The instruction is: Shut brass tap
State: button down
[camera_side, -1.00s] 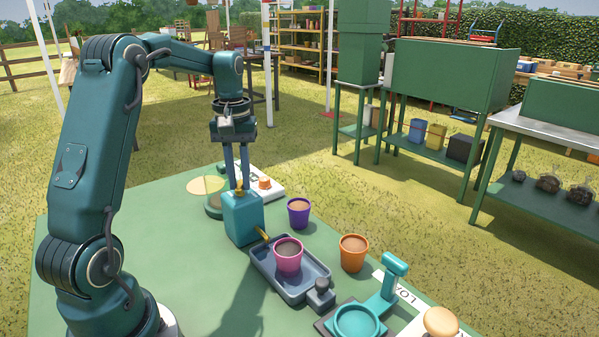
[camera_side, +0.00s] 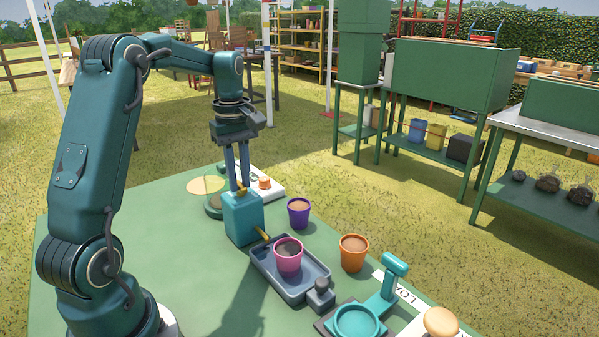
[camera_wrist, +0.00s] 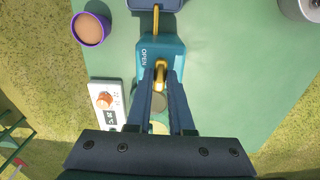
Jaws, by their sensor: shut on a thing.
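My gripper (camera_side: 238,184) points down over the teal tank (camera_side: 242,217) and is shut on the brass tap (camera_side: 240,190), whose handle is mostly hidden between the fingers in the side view. In the wrist view the brass tap (camera_wrist: 161,76) sits between my fingertips (camera_wrist: 161,80), on top of the teal tank (camera_wrist: 176,50) beside the word OPEN. The brass spout (camera_side: 262,233) reaches from the tank toward the grey tray (camera_side: 277,287). A pink pot (camera_side: 289,262) of dark soil stands in that tray near the spout.
A purple pot (camera_side: 299,218) and an orange pot (camera_side: 353,259) stand right of the tank. A white box with an orange knob (camera_side: 264,183) is behind it. A teal press-like stand (camera_side: 388,290) is at the front right. The green table's left front is clear.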

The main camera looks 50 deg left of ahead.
aim_at(240, 184)
jog(key=shift+n, duration=0.3)
jog(key=c, duration=0.8)
grip_release()
jog(key=shift+r, duration=2.6)
